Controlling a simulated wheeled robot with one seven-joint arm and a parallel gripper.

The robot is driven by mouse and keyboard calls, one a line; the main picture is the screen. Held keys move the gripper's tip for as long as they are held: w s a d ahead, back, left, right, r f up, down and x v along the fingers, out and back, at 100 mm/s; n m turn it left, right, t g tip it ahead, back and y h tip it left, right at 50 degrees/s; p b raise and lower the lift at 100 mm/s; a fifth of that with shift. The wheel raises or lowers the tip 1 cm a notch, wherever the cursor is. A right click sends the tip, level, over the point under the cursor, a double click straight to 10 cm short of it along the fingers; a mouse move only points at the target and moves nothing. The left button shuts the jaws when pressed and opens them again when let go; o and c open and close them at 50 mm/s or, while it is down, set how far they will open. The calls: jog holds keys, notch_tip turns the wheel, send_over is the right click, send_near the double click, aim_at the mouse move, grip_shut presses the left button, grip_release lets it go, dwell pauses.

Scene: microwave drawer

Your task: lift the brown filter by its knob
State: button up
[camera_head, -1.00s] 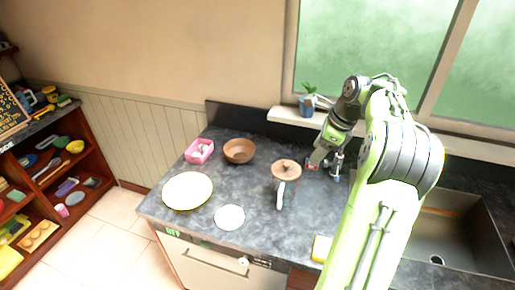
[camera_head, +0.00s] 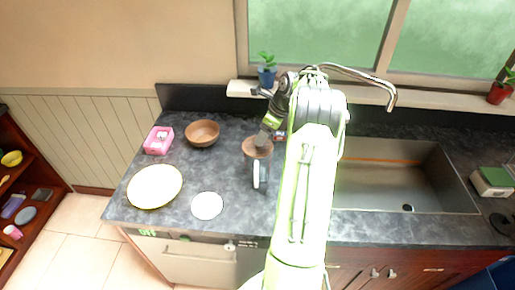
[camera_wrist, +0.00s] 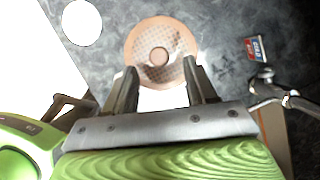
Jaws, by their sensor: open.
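The brown filter (camera_head: 250,148) sits on top of a white pot or cup (camera_head: 260,176) with a handle, on the dark counter. In the wrist view the filter (camera_wrist: 140,47) shows as a brown disc from above, with its round knob (camera_wrist: 159,56) at the centre. My gripper (camera_wrist: 157,72) is open, with its two fingers apart and the filter in view just beyond the fingertips.
A wooden bowl (camera_head: 202,133), a pink box (camera_head: 158,140), a large plate (camera_head: 154,187) and a small white plate (camera_head: 207,206) stand to the left. A small red-and-blue box (camera_wrist: 256,49) lies right of the filter. A sink (camera_head: 390,180) with a tap is on the right.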

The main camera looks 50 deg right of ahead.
aim_at(249, 147)
jog(key=x, duration=0.3)
jog(key=shift+w+f, duration=0.2)
jog(key=shift+f, duration=0.1)
jog(key=shift+s+r, duration=0.1)
jog(key=shift+s, duration=0.05)
jog(key=shift+c, duration=1.4)
grip_shut()
